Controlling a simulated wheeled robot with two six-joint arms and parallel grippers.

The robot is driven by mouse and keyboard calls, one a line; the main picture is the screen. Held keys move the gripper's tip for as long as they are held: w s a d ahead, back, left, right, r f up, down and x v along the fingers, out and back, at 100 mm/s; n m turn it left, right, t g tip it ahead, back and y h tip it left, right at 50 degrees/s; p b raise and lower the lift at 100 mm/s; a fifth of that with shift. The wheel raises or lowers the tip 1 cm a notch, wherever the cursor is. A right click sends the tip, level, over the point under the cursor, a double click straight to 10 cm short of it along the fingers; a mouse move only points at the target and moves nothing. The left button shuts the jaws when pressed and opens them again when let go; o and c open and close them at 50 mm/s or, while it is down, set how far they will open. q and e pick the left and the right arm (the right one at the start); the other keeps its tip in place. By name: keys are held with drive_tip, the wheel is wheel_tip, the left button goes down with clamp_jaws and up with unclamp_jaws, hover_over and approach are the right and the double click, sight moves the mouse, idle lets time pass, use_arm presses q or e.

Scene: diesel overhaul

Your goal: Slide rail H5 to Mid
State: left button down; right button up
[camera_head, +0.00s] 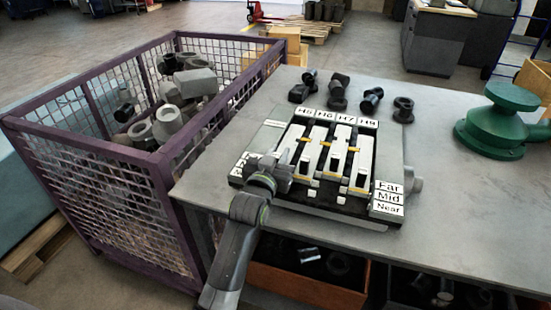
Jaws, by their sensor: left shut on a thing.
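My left gripper (284,170) is at the near left of the fixture, shut on a part at rail H5; the gripped part itself is mostly hidden. The row labels Far, Mid (387,197) and Near stand at the fixture's right front corner. My right gripper is not in view.
A purple mesh crate (115,151) with grey metal parts stands left of the bench. Several dark fittings (338,91) stand behind the fixture. A green flanged part (496,122) is at the right. Bins with parts sit under the bench.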

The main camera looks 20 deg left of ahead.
use_arm(q)
drive_tip(key=shift+w, duration=0.75)
drive_tip(key=shift+s, duration=0.1)
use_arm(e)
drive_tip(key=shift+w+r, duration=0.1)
use_arm(q)
drive_tip(key=c, duration=1.3)
unclamp_jaws()
